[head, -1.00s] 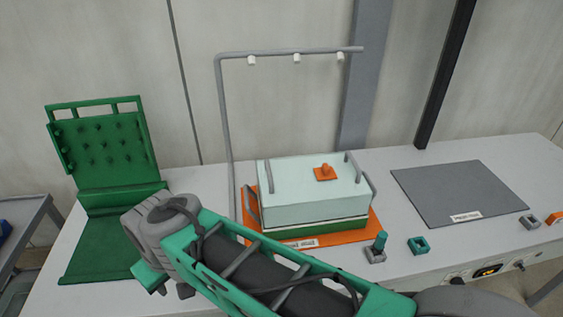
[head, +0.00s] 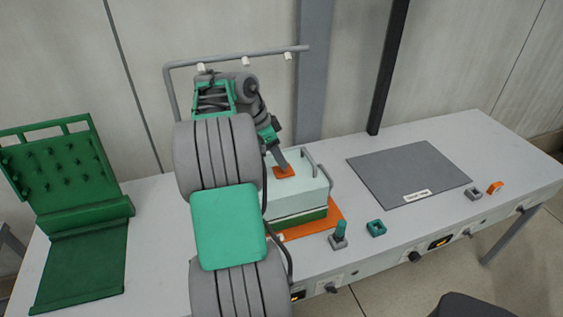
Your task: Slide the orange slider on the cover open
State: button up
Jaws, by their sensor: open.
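The orange slider (head: 284,172) sits on the pale lid of the covered box. The cover (head: 300,192) is a pale blue-green lid over a green base on an orange mat (head: 333,213). My gripper (head: 279,163) points down at the slider from above, with its fingertips at or just over it. It is open, but the fingers are small and I cannot tell whether they touch the slider's knob, which they hide. My arm covers the left part of the cover.
A grey pipe frame with white nozzles (head: 246,61) stands behind the cover. A green studded panel (head: 60,170) is at left. A teal peg in a grey block (head: 338,236) and a teal square ring (head: 376,228) lie in front. A grey mat (head: 408,172) at right is bare.

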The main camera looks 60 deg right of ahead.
jog(key=shift+x, duration=1.55)
jog(key=shift+c, duration=0.3)
grip_shut()
